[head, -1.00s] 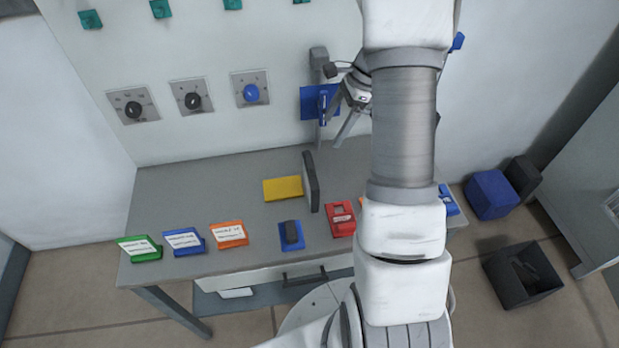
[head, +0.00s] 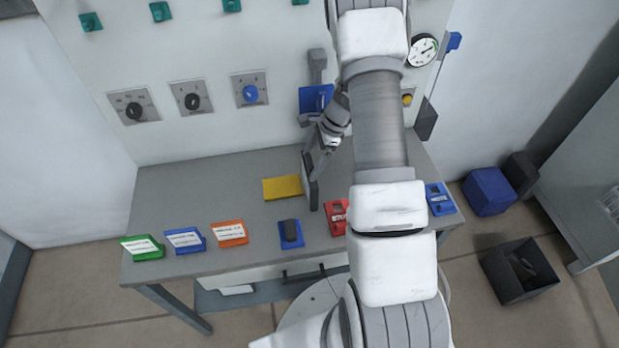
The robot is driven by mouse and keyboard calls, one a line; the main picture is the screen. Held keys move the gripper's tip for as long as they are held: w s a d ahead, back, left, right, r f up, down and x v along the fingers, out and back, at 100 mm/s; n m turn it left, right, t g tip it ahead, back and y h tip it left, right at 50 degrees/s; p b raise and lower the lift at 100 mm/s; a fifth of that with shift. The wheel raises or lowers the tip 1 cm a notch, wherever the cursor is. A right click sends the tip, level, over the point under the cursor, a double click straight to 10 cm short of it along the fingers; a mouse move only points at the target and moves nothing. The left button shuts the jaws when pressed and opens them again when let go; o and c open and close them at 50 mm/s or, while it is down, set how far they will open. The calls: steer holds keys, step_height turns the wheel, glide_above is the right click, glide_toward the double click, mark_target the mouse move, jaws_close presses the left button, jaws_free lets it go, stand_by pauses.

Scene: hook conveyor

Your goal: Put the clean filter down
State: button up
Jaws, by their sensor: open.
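A thin dark grey panel (head: 307,192), which may be the clean filter, stands upright on edge on the grey table, beside the right end of a yellow block. My gripper (head: 313,172) reaches down from the upper right to the panel's upper part. Its jaws are open and overlap the panel in this view. I cannot tell whether they touch it or straddle it. The arm hides part of the table's right side.
The table (head: 200,205) holds a yellow block (head: 283,188), green (head: 142,247), blue (head: 186,240) and orange (head: 230,233) labelled holders, and a red device (head: 337,216). A blue plate (head: 316,98) is on the wall behind. A black bin (head: 505,285) stands on the floor at right.

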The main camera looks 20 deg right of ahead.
steer(key=shift+f, duration=0.1)
steer(key=shift+c, duration=0.3)
jaws_close()
stand_by(0.4)
